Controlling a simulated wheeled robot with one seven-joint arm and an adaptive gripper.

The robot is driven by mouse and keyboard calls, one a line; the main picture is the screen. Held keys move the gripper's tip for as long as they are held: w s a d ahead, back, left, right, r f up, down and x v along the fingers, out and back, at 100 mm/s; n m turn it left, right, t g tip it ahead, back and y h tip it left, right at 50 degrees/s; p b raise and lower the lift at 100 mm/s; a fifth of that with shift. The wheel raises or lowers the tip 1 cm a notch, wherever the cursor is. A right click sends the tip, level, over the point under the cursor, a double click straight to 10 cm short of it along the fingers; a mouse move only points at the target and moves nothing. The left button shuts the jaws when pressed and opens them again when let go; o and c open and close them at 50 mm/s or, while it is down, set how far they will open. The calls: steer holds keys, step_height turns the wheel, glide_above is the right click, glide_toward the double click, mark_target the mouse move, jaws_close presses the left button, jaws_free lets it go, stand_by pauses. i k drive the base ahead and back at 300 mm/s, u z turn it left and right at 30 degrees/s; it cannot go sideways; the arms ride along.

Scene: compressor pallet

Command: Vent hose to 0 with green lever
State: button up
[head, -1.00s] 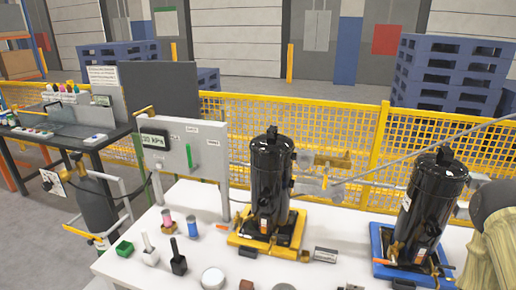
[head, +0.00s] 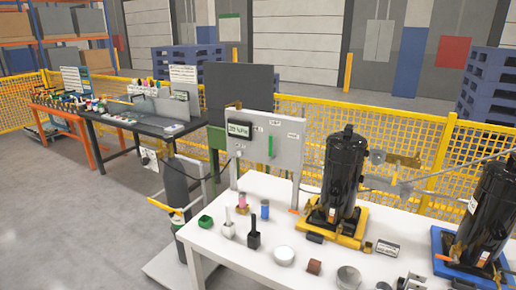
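The green lever (head: 270,147) stands upright on the front of a grey panel (head: 288,150) at the back left of the white table. A display (head: 240,129) on the panel's left shows green-lit digits with "kPa"; the number is too small to read surely. Small labels sit around the lever, also too small to read. A thin dark hose (head: 222,168) runs from the panel's left side down toward a dark gas cylinder (head: 175,183). My gripper is not in view.
A black compressor (head: 343,175) stands on a yellow base right of the panel; another (head: 487,215) stands on a blue base. Small blocks, cups and tools crowd the white table's (head: 222,262) front. Yellow mesh fence (head: 400,135) runs behind. Grey floor (head: 70,220) is clear at left.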

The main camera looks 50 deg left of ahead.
mark_target(271, 157)
steer(key=k, duration=0.3)
steer(key=u, duration=1.7)
steer(key=i, duration=0.25)
